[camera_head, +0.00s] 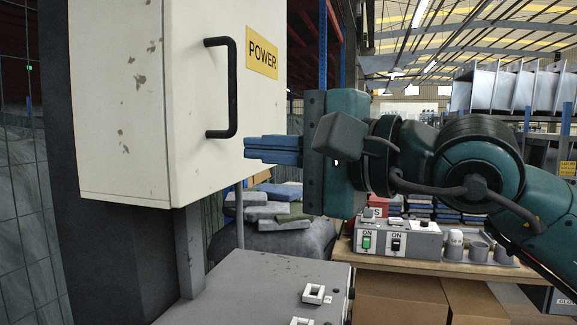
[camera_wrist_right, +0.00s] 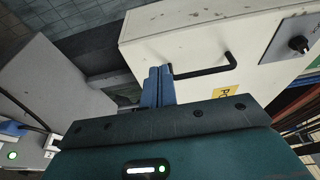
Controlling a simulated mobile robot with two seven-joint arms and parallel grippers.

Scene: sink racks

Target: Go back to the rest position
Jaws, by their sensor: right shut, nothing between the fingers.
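My right gripper (camera_head: 272,151) reaches in from the right in the head view, with its blue fingers together and nothing between them. The fingers point left toward a white cabinet (camera_head: 125,90) marked POWER, just right of its black handle (camera_head: 228,88). In the right wrist view the shut fingers (camera_wrist_right: 158,86) appear beside the handle (camera_wrist_right: 212,70). I cannot tell whether they touch the cabinet. My left gripper is in neither view.
A grey box with white switches (camera_head: 245,290) stands below the cabinet. A wooden bench (camera_head: 425,265) at the right holds a switch panel (camera_head: 398,240) and several grey cups. Cardboard boxes (camera_head: 400,300) sit under it. A wire fence (camera_head: 25,200) is at the left.

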